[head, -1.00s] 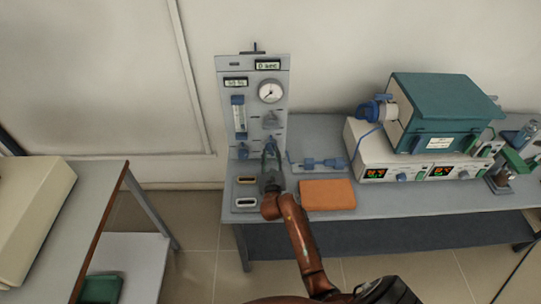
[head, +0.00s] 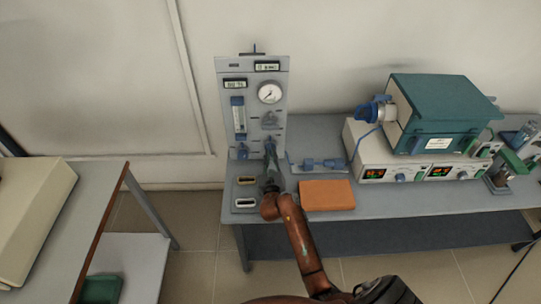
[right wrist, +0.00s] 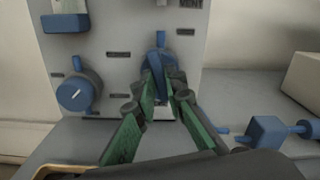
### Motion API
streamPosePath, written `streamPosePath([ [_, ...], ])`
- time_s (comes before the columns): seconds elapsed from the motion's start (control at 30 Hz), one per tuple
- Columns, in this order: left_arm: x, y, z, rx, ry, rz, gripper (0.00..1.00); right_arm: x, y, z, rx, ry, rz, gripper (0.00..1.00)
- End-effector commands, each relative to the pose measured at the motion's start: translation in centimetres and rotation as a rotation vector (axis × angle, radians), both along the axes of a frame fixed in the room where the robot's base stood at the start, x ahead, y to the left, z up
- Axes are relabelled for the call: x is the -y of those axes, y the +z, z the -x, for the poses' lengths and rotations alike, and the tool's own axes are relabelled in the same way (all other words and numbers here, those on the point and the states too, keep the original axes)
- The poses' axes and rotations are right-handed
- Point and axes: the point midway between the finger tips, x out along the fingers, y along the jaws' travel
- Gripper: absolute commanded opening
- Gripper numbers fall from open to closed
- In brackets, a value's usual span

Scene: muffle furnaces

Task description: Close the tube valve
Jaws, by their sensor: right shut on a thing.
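A grey upright control panel (head: 251,76) stands at the back left of the bench. On its lower right is a blue valve handle (right wrist: 157,62), which points upward in the right wrist view. My right gripper (head: 270,150) is at this handle. In the right wrist view its green-padded fingers (right wrist: 160,83) are closed on the handle from both sides and hide part of it. A round blue knob (right wrist: 76,92) with a white mark sits left of the handle. My left gripper is not in view.
A blue fitting on a tube (head: 318,163) lies on the bench right of the panel. An orange block (head: 327,195) lies close to my right arm. A teal furnace (head: 443,104) on a white control unit (head: 408,176) stands to the right.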

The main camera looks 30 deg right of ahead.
Motion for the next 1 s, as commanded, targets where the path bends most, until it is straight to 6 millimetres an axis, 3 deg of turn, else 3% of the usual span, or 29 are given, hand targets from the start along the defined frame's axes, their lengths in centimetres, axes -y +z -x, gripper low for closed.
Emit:
streamPosePath([
  [0.27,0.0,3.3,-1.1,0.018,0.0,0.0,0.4,-0.2,0.6,0.0,-0.082,0.005,0.131,0.0],
  [0.6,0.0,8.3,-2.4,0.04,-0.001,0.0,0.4,-0.2,0.6,0.0,-0.247,0.006,0.4,0.0],
  [1.0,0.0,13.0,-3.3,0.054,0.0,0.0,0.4,-0.3,0.5,-0.1,-0.444,0.006,0.722,0.0],
])
